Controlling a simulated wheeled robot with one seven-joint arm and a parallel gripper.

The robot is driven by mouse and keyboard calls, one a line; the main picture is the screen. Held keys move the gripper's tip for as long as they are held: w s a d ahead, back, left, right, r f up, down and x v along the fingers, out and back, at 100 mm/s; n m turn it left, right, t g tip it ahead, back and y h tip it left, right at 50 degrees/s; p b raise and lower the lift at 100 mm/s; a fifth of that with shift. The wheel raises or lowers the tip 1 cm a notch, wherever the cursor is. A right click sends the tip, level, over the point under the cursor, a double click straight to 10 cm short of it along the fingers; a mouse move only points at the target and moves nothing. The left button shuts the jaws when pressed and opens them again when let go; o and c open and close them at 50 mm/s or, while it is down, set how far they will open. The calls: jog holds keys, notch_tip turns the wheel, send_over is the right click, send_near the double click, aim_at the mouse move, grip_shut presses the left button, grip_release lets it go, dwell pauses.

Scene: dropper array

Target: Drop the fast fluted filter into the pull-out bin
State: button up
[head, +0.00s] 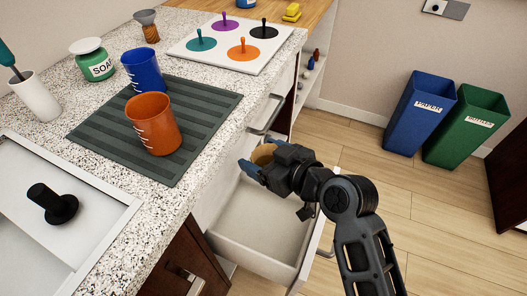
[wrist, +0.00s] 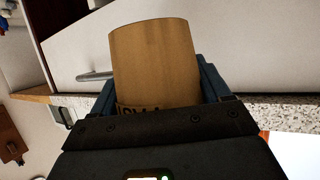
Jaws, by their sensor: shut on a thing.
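My gripper (head: 258,169) is shut on a tan, round-walled piece (head: 263,153), which I take to be the fast fluted filter. In the wrist view the filter (wrist: 155,62) stands between the fingers. Dark lettering at its lower edge is mostly covered by my gripper and cannot be read. The pull-out bin (head: 255,222) is an open white drawer below the counter, and its visible floor is empty. My gripper and the filter are above the drawer's far part. My arm hides some of its right side.
The counter holds an orange cup (head: 153,124) and blue cup (head: 142,70) on a dark ribbed mat (head: 205,98). A soap jar (head: 94,62) and a white board with colored knobbed discs (head: 235,64) stand nearby. Blue (head: 415,120) and green (head: 465,135) bins stand at the wall.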

jog(key=shift+f+b, duration=1.6)
jog(key=shift+f, duration=0.8)
jog(key=o, duration=0.8)
jog(key=shift+v, duration=3.95)
